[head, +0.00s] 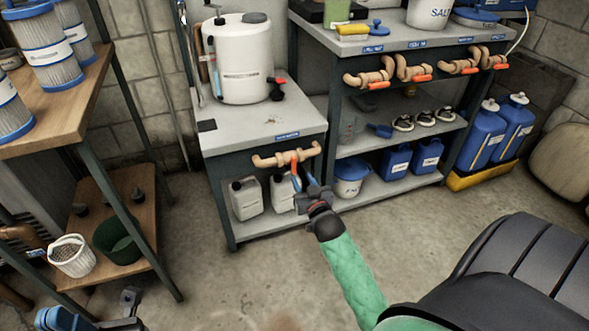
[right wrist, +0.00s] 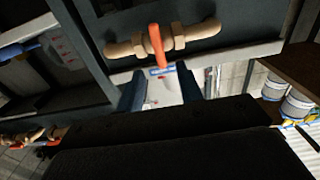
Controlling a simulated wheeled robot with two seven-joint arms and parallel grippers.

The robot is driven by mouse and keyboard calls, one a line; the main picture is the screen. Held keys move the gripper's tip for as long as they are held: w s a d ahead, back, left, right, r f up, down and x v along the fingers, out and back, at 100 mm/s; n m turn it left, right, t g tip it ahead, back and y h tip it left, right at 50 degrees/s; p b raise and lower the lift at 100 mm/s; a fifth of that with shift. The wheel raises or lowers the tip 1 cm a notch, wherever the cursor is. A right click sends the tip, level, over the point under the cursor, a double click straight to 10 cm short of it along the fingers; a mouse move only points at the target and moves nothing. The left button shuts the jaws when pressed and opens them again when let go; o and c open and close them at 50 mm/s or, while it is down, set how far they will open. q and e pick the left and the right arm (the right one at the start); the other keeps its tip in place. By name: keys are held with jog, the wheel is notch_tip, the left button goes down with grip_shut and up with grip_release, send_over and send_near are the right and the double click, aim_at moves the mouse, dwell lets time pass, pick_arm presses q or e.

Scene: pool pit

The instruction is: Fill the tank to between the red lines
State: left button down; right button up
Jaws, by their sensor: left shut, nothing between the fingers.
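The white tank (head: 240,60) stands on a grey bench (head: 225,133); no red lines can be made out on it. A tan pipe with a valve (head: 275,160) runs across the bench front, under a blue label. Its orange handle (right wrist: 157,45) lies crosswise to the pipe in the right wrist view. My right gripper (head: 295,180) is just in front of this valve. Its blue fingers (right wrist: 160,93) are apart, with the handle ahead of the gap; contact cannot be told. My left gripper (head: 55,318) is shut and empty at the lower left, partly cut off by the frame.
A shelf at the right carries several similar pipe valves (head: 415,70) with orange handles. White jugs (head: 246,197) stand under the bench. A wooden rack (head: 95,110) with filter cartridges is at the left, baskets (head: 72,256) below. The floor in front is clear.

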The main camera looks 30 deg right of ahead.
aim_at(294, 165)
jog(key=shift+b+x, duration=0.5)
jog(key=shift+x, duration=2.95)
grip_shut()
